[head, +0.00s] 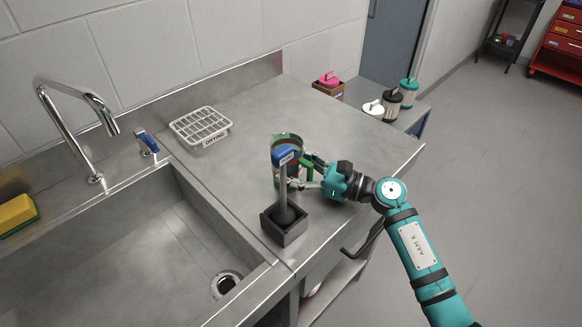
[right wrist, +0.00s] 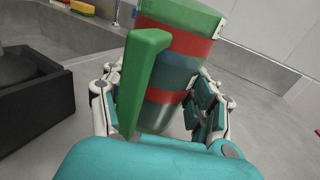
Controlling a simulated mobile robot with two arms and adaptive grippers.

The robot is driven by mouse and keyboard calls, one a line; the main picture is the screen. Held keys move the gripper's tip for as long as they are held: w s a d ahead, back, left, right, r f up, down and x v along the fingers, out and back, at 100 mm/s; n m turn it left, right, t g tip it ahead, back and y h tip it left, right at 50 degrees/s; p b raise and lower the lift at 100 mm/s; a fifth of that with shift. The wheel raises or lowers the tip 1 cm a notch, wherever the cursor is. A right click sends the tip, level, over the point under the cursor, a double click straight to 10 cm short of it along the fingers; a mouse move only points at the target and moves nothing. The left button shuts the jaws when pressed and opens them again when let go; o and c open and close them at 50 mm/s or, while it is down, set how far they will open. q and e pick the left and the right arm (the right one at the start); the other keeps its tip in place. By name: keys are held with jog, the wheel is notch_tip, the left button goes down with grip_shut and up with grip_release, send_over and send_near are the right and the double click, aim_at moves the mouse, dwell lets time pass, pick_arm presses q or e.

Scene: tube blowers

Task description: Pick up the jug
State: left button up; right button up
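The jug (head: 289,139) is a cylinder with green, red and dark bands and stands on the steel counter, partly hidden behind a brush. In the right wrist view the jug (right wrist: 180,75) shows close up, with its green handle towards the camera. My right gripper (head: 312,174) reaches the jug from the right at low height. In the right wrist view its fingers lie on both sides of the jug, spread about as wide as its body. Whether the pads press on it is not clear. My left gripper is out of view.
A blue-topped brush (head: 284,184) stands in a black square holder (head: 285,235) just in front of the jug. A white drying rack (head: 201,127) lies at the back. The sink (head: 130,250) is at left; several lidded containers stand beyond the counter's far right edge.

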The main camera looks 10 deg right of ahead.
jog(key=c, duration=0.7)
jog(key=shift+r, duration=0.15)
